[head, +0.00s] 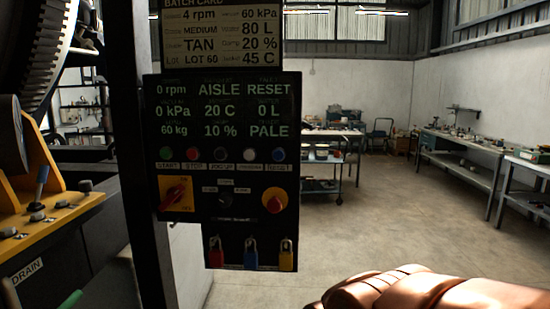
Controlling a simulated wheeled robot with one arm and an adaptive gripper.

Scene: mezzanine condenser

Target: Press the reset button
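The dark control panel (228,240) stands upright left of centre in the head view. A row of small round buttons crosses its middle. The reset button (278,155) looks blue and is at the right end of the row, above a small label that seems to read RESET. The green start button (165,154) and red stop button (192,154) are at the left end. A darker button (221,154) and a white button (249,154) sit between. My gripper's fingers do not show.
Below the buttons are a red switch on yellow (176,194) and a red-and-yellow knob (275,202). Red, blue and yellow padlocks (251,255) hang below. Yellow machinery (60,215) stands left. Floor (390,220) is clear toward benches (460,160) and a cart (322,186).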

